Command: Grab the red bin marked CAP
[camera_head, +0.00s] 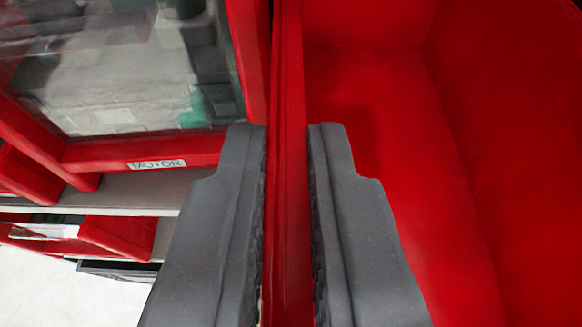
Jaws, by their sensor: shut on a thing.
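A large red bin (500,120) fills the right side of the view. I look into its inside, and the part I see is empty. My gripper (288,135) is shut on an upright red wall between its two grey fingers. This wall appears to be the bin's left wall, with one finger inside the bin and the other outside. No CAP label shows on the bin; its marked face is out of view or hidden.
A red-framed dispenser with a clear window (120,70) stands close at the left, with a label (157,164) that seems to read MOTOR. Below it are a grey shelf (130,190) and a smaller red bin (115,235). Pale floor (60,290) shows at the lower left.

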